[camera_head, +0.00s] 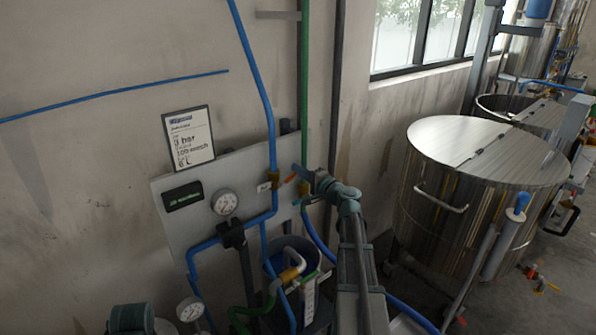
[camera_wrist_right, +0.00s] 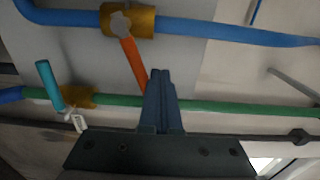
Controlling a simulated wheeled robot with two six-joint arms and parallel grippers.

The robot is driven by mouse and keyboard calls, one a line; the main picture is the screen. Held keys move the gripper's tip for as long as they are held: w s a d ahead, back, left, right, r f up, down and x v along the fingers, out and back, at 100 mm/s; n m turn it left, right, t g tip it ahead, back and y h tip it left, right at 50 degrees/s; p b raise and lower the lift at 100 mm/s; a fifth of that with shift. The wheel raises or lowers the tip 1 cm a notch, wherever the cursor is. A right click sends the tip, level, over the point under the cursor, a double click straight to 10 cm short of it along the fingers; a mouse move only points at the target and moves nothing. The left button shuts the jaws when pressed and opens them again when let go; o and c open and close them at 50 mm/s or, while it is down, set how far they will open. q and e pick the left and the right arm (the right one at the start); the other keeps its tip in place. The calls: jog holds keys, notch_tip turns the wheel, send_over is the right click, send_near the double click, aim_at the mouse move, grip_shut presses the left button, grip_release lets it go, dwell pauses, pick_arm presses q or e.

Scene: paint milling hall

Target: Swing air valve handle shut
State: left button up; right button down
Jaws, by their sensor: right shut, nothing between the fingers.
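A short orange valve handle (camera_head: 291,178) sticks out to the right, crosswise, from a brass valve body (camera_head: 275,180) on the vertical blue pipe (camera_head: 270,125). In the right wrist view the orange handle (camera_wrist_right: 132,62) hangs from the brass valve (camera_wrist_right: 128,20) toward my fingers. A teal handle (camera_wrist_right: 49,84) stands crosswise on the green pipe (camera_wrist_right: 220,105). I cannot tell from labels which line is air. My right gripper (camera_head: 303,172) is shut and empty, its fingertips (camera_wrist_right: 160,72) just beside the orange handle's free end; contact is unclear. My left gripper is out of view.
A grey backboard (camera_head: 240,185) carries a round gauge (camera_head: 225,202) and a dark label plate (camera_head: 183,195). A framed sign (camera_head: 188,137) stands above. A bucket (camera_head: 312,262) and hoses are below. A large steel tank (camera_head: 435,220) stands at right.

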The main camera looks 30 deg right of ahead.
jog(key=shift+d+f+b, duration=0.5)
jog(key=shift+f+b, duration=0.1)
jog(key=shift+f, duration=0.1)
jog(key=shift+r, duration=0.15)
dwell(0.7)
jog(key=s, duration=0.9)
jog(key=shift+d, duration=0.45)
